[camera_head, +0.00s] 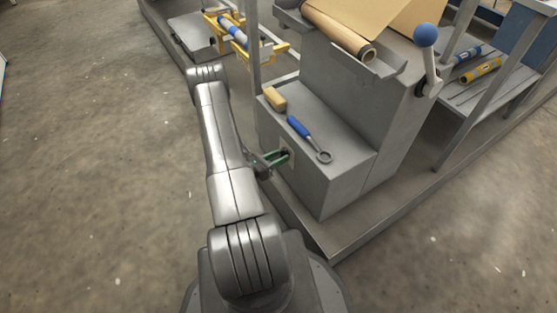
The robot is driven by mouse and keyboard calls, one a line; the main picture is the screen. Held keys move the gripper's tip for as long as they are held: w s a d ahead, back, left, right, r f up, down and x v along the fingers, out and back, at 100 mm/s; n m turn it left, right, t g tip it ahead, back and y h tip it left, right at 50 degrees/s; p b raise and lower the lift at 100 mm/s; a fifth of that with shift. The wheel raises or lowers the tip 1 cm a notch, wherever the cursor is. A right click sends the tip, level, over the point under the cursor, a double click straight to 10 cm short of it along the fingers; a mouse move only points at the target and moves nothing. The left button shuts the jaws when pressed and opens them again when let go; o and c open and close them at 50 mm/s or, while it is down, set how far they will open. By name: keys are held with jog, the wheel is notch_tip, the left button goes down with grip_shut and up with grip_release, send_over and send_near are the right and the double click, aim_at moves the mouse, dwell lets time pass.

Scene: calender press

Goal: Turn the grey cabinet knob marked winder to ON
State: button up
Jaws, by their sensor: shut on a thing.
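The grey cabinet (345,185) stands right of my arm, at the foot of the press. My gripper (279,158), with green on its fingers, is at the cabinet's left face, near the upper edge. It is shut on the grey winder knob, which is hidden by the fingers. A small pale patch shows on the face beside the fingertips. The knob's marking and its pointer cannot be read from here.
On the cabinet top lie a tan block (275,98) and a blue-handled ring tool (309,138). A blue-balled lever (428,60) stands at the press's right side. A brown roll (340,32) lies above. A yellow frame (250,42) is behind. Floor at left is clear.

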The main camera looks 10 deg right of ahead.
jog(key=shift+w+m+b, duration=0.15)
jog(key=shift+m+b, duration=3.7)
jog(key=shift+m, duration=2.45)
jog(key=o, duration=1)
jog(key=shift+a, duration=0.15)
jog(key=p+v, duration=0.3)
jog(key=v, duration=1)
jog(key=shift+a, duration=0.3)
